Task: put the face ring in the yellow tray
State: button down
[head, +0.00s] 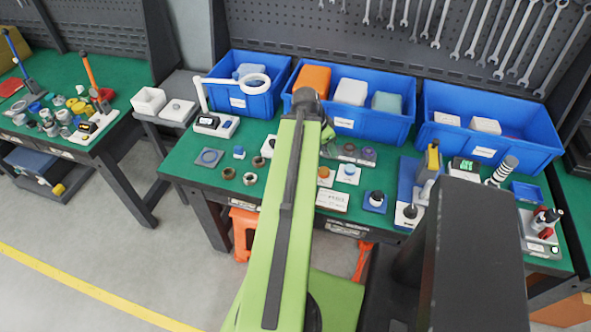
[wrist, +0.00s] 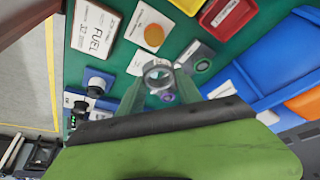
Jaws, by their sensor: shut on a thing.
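In the wrist view my gripper (wrist: 159,78) is shut on a grey metallic ring (wrist: 158,65), which looks like the face ring. The ring sits between the two pale green fingertips, with its hole facing the camera, over the green bench top. The yellow tray (wrist: 188,5) is at the top edge of the wrist view, partly cut off, beyond the ring. In the head view my green arm hides the gripper and ring, and I cannot make out the yellow tray there.
A red tray (wrist: 227,14) stands beside the yellow one. A white card with an orange disc (wrist: 152,36), a FUEL sign (wrist: 96,28) and a dark-topped blue part (wrist: 98,82) lie close by. Blue bins (head: 365,122) line the back. Rings (head: 229,173) and small parts crowd the bench.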

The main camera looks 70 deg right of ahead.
jog(key=w+f+b, duration=0.2)
jog(key=w, duration=0.1)
jog(key=w+a+f+b, duration=0.1)
jog(key=w+f+b, duration=0.1)
jog(key=w, duration=0.2)
jog(key=w+f+b, duration=0.3)
jog(key=w, duration=0.1)
jog(key=shift+a, duration=0.2)
jog(key=shift+w+a, duration=0.1)
jog(key=shift+w, duration=0.25)
notch_tip(320, 180, down, 4)
jog(key=b, duration=0.4)
jog(key=shift+f, duration=0.15)
jog(key=shift+r, duration=0.2)
jog(key=shift+f, duration=0.15)
jog(key=c, duration=1.2)
grip_release()
jog(key=shift+c, duration=0.2)
jog(key=shift+o, duration=0.8)
